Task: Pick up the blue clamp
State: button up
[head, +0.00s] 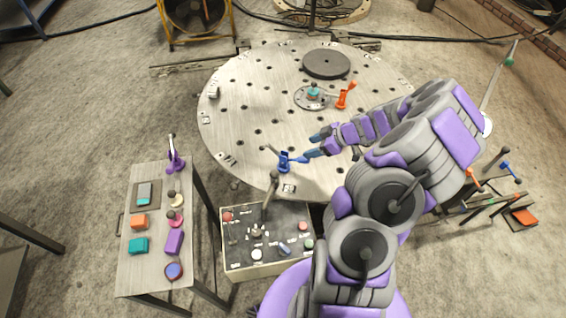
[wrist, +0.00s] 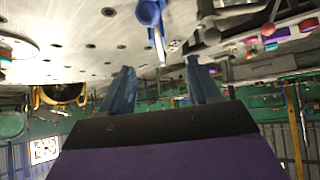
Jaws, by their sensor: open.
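The blue clamp (head: 285,163) stands on the round perforated metal table (head: 232,120), near its front edge. My gripper (head: 309,148) is just right of the clamp in the head view, with its two blue fingers spread and nothing between them. The lower finger appears very close to the clamp; I cannot tell whether they touch. In the wrist view the clamp (wrist: 150,12) shows at the top edge, partly cut off, beyond the open fingers of my gripper (wrist: 162,88) and between them sideways.
An orange clamp (head: 346,95), a small flange with a teal-topped part (head: 313,92) and a dark disc (head: 326,64) are on the table. A control box (head: 268,262) stands in front. A side table (head: 150,255) at left holds a purple clamp (head: 175,161) and several small parts.

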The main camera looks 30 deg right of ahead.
aim_at(286, 154)
jog(key=b+x, duration=0.2)
jog(key=x, duration=0.9)
jog(key=shift+w+a+f, duration=0.1)
jog(key=shift+a+f, duration=0.05)
jog(key=w+f, duration=0.1)
jog(key=w+a+f+b, duration=0.1)
jog(key=f, duration=0.1)
jog(key=shift+w+f+b, duration=0.1)
jog(key=shift+w+b, duration=0.2)
jog(key=shift+w, duration=0.1)
jog(key=shift+w+a+f, duration=0.25)
jog(key=shift+a, duration=0.3)
jog(key=shift+c, duration=0.3)
jog(key=shift+d, duration=0.1)
jog(key=c, duration=1)
jog(key=shift+r, duration=0.1)
